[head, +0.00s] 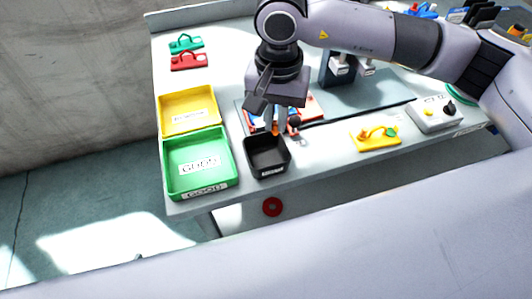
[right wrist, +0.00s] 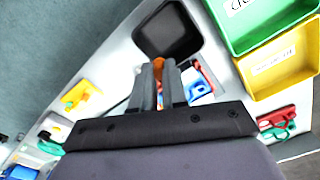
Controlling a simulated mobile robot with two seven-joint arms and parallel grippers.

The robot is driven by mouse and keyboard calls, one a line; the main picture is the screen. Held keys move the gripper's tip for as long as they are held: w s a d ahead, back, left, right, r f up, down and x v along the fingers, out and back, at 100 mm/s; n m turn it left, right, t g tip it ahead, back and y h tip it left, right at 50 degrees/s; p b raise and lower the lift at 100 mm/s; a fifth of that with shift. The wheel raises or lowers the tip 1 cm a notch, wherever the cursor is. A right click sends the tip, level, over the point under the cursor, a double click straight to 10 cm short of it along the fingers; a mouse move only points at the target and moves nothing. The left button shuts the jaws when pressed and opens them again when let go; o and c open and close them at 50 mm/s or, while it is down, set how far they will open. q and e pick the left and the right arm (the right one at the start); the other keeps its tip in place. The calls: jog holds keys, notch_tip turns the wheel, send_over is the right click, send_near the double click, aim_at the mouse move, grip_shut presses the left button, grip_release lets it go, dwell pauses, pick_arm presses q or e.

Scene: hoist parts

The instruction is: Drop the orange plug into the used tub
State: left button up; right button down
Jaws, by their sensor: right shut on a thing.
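The orange plug (head: 275,129) is between the fingers of my right gripper (head: 272,115), which is shut on it and points down. In the right wrist view the orange plug (right wrist: 159,63) shows at the fingertips, mostly hidden by the fingers. The used tub appears to be the small black tub (head: 270,170) at the table's front edge, with a small label on its front. The plug hangs by the tub's back rim; its exact height above the rim is unclear. The tub (right wrist: 166,32) looks empty in the right wrist view. My left gripper is not in view.
A green tray (head: 203,187) marked GOOD stands left of the tub, with a yellow tray (head: 188,109) behind it. Blue and red parts lie under my right gripper. A yellow part (head: 375,138) and a grey control box (head: 435,115) are to the right. A red ring (head: 272,207) lies on the floor.

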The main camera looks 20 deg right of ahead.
jog(key=c, duration=1.1)
grip_release()
jog(key=shift+r+b, duration=0.45)
jog(key=shift+r, duration=3.15)
